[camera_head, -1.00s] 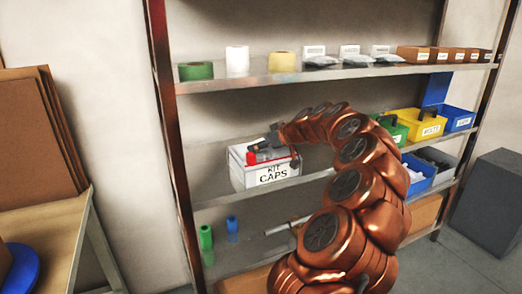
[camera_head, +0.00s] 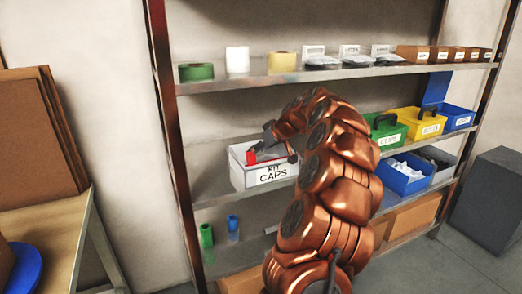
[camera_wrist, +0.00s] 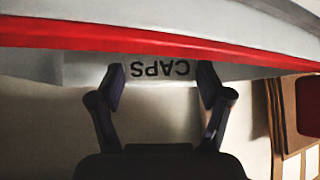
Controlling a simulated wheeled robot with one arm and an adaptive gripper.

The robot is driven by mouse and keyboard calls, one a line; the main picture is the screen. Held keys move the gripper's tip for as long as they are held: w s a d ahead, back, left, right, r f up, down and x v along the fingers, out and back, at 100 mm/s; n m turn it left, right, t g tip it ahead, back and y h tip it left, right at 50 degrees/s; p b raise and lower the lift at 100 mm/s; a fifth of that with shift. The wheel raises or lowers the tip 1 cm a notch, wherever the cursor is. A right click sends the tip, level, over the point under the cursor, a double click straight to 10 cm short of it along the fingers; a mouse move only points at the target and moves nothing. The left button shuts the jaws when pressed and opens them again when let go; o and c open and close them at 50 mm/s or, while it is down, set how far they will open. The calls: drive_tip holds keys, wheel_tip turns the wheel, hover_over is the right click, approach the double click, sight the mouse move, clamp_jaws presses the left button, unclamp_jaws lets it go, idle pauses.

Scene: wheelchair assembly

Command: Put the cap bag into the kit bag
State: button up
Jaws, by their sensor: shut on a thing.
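The cap bag (camera_wrist: 160,36) fills the top of the wrist view, a pale bag with a red strip along it. An upside-down CAPS label shows between my fingers. My gripper (camera_wrist: 160,88) is shut on it, one dark finger on each side of the label. In the head view my gripper (camera_head: 268,148) is at the white bin (camera_head: 265,177) labelled KIT CAPS on the middle shelf. A red part of the bag (camera_head: 252,156) shows at the bin's top; whether it is clear of the rim I cannot tell. I cannot make out the kit bag in any view.
The upper shelf (camera_head: 290,76) is above my gripper, with tape rolls and small boxes. Green (camera_head: 386,130), yellow (camera_head: 423,124) and blue bins (camera_head: 405,175) stand to the right. A wooden table (camera_head: 50,235) with cardboard sheets (camera_head: 40,135) is at left.

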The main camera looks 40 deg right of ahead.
drive_tip(key=shift+f, duration=0.3)
drive_tip(key=shift+f, duration=0.15)
drive_tip(key=o, duration=1.2)
drive_tip(key=shift+s+r, duration=0.1)
drive_tip(key=shift+r, duration=0.2)
drive_tip(key=v, duration=1.1)
drive_tip(key=shift+s+r+b, duration=0.2)
drive_tip(key=shift+s+b, duration=0.05)
drive_tip(key=shift+b, duration=0.05)
